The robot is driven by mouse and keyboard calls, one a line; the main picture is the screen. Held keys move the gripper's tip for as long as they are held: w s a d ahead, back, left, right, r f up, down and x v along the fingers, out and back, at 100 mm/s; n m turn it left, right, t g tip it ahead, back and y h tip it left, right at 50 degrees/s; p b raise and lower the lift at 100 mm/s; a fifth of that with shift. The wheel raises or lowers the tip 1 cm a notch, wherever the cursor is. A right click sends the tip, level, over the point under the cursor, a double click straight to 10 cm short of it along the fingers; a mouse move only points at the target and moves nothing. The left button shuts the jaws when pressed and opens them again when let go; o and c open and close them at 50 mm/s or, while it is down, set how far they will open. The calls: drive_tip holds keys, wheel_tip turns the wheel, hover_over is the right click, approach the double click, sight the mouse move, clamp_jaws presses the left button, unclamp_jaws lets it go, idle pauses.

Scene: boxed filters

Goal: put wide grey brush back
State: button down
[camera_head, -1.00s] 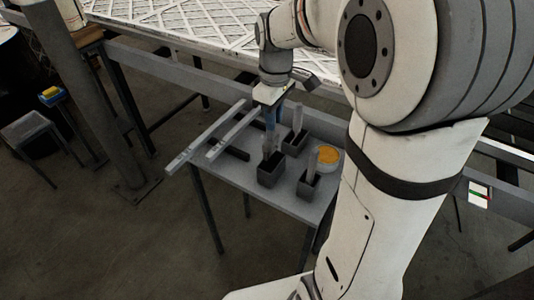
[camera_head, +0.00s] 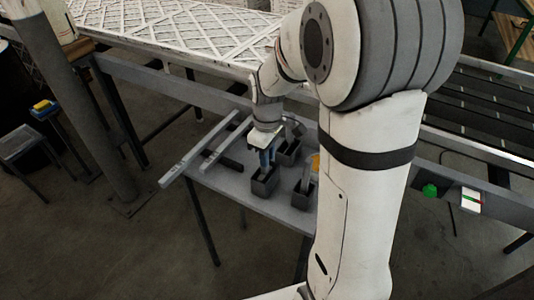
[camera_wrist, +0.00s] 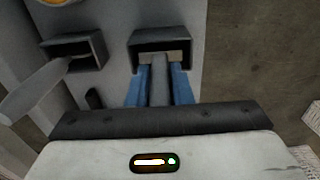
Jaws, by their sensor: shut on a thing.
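My gripper (camera_head: 267,160) is shut, its blue fingers on either side of the grey brush's dark handle (camera_wrist: 160,82). In the wrist view the fingers (camera_wrist: 160,88) close on this handle. The brush's wide, paler end (camera_wrist: 165,57) is at the mouth of a dark square box (camera_wrist: 160,39). How deep it sits in the box is hidden. In the head view this box (camera_head: 263,188) stands at the front left of the box group, right under my gripper.
A second dark box (camera_wrist: 93,47) holds a pale upright handle (camera_wrist: 35,90). Another box (camera_head: 303,199) stands to the right in the head view, with one more (camera_head: 291,158) behind. An orange-topped round tub (camera_head: 316,162) is partly hidden by my arm. Pale rails (camera_head: 205,150) lie across the grey table.

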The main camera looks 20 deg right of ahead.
drive_tip(key=c, duration=1.3)
unclamp_jaws()
drive_tip(key=shift+f, duration=0.1)
wheel_tip(320, 180, up, 12)
drive_tip(key=s+f+m+t, duration=0.2)
drive_tip(key=s+m, duration=0.7)
drive_tip(key=s, duration=0.7)
drive_tip(key=shift+s+f+t, duration=0.25)
drive_tip(key=shift+f+t, duration=0.15)
